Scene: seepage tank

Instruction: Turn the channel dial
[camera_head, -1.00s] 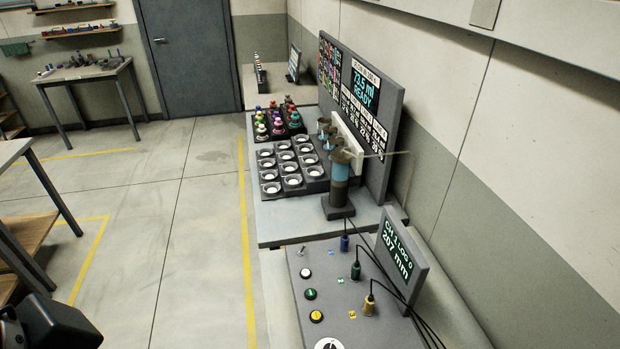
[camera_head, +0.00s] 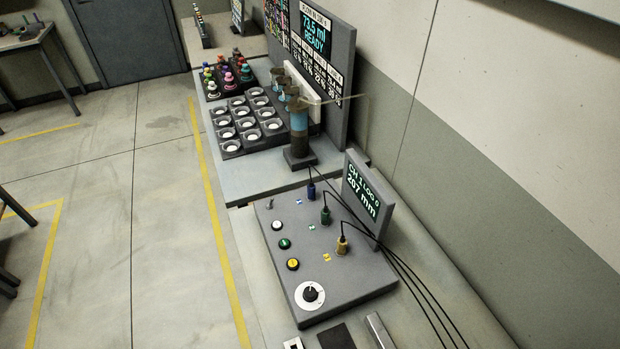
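The channel dial (camera_head: 311,294) is a black knob on a white round plate at the near end of a grey control panel (camera_head: 330,284). Behind it on the panel are a yellow button (camera_head: 293,264), a green button (camera_head: 285,243), a white button (camera_head: 277,225) and a small toggle switch (camera_head: 269,203). A display (camera_head: 361,194) at the panel's right reads "CH 1 LOG 0" and "207 mm". Neither of my grippers shows in the head view, and nothing touches the dial.
Blue, green and yellow plugs (camera_head: 342,246) with black cables stand on the panel's right side. A sample column (camera_head: 299,130), cup rack (camera_head: 230,145) and tall screen board (camera_head: 335,75) are behind. Flat items (camera_head: 337,337) lie in front.

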